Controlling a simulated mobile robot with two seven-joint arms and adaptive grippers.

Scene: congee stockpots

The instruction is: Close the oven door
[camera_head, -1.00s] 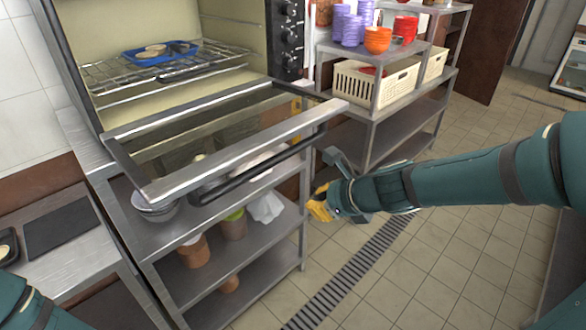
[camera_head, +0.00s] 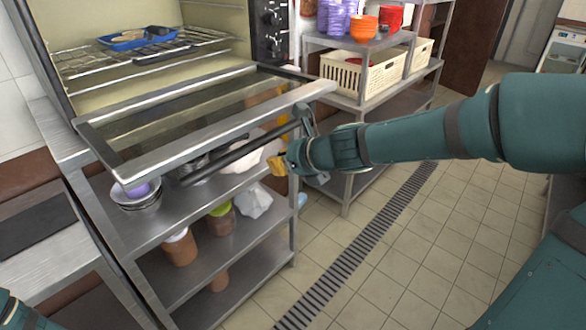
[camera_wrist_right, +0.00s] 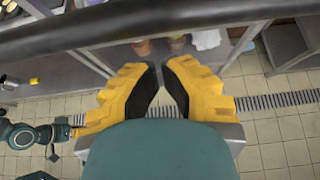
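The oven door (camera_head: 205,130) hangs open, folded down about level, with a glass pane and a metal frame. Its dark bar handle (camera_head: 232,158) runs along the front edge; it also crosses the top of the right wrist view (camera_wrist_right: 130,24). My right gripper (camera_head: 277,165) is just below and beside the handle's right end, with its yellow fingers pointing left.
Inside the oven (camera_head: 165,20), a blue tray (camera_head: 140,40) with food sits on a wire rack. Below the door, a metal shelf unit (camera_head: 235,240) holds bowls and jars. A rack with cream baskets (camera_head: 360,72) stands behind my right arm. The tiled floor at right is clear.

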